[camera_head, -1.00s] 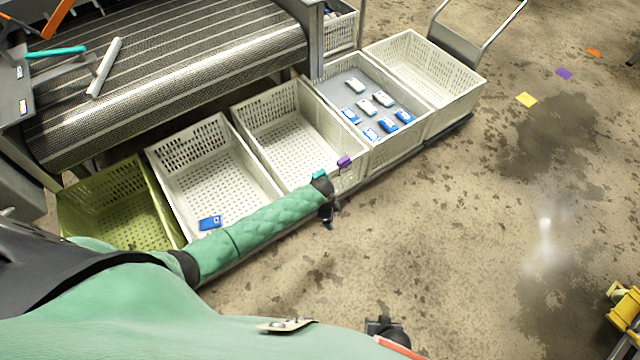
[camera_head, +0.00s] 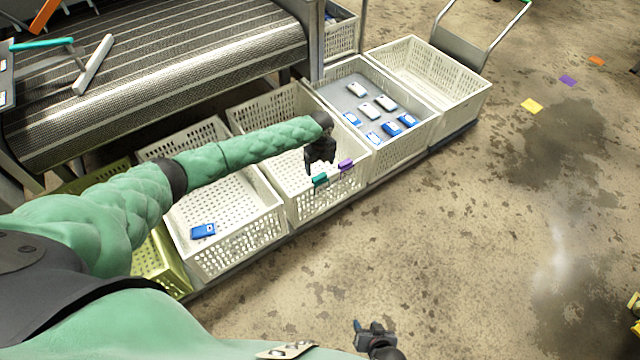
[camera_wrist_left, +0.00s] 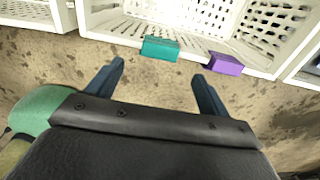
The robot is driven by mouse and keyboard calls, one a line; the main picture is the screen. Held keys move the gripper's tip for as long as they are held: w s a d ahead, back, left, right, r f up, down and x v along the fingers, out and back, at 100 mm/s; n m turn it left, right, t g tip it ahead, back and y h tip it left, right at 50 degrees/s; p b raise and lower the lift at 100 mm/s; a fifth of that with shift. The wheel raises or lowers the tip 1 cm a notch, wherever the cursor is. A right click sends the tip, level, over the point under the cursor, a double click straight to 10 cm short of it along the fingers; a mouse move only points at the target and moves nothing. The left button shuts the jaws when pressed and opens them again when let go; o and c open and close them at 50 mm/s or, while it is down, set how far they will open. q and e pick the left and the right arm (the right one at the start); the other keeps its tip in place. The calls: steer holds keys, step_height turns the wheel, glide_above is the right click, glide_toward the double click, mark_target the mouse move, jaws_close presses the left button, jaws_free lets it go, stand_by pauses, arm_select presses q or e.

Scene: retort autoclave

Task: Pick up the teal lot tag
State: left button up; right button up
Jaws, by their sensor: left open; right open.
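The teal lot tag (camera_head: 320,179) sits on the front rim of the middle white crate (camera_head: 303,208). In the left wrist view the teal tag (camera_wrist_left: 160,48) lies ahead of my fingers, between their lines and nearer the left one. A purple tag (camera_head: 346,165) is on the same rim just to its right. My left gripper (camera_head: 316,168) is open and empty, just above and behind the teal tag in the head view; it also shows in the left wrist view (camera_wrist_left: 158,82). My right gripper (camera_head: 362,325) is open and empty, low over the floor, away from the crates.
A white crate with a blue packet (camera_head: 203,231) stands left of the middle crate, then an olive crate (camera_head: 165,268). A crate with several packs (camera_head: 384,103) and an empty crate (camera_head: 482,95) are to the right. A conveyor (camera_head: 190,60) lies behind. Front floor is clear.

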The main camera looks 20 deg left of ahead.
mark_target(320, 177)
arm_select(q)
steer(key=shift+f, duration=3.5)
steer(key=shift+c, duration=0.4)
steer(key=c, duration=1)
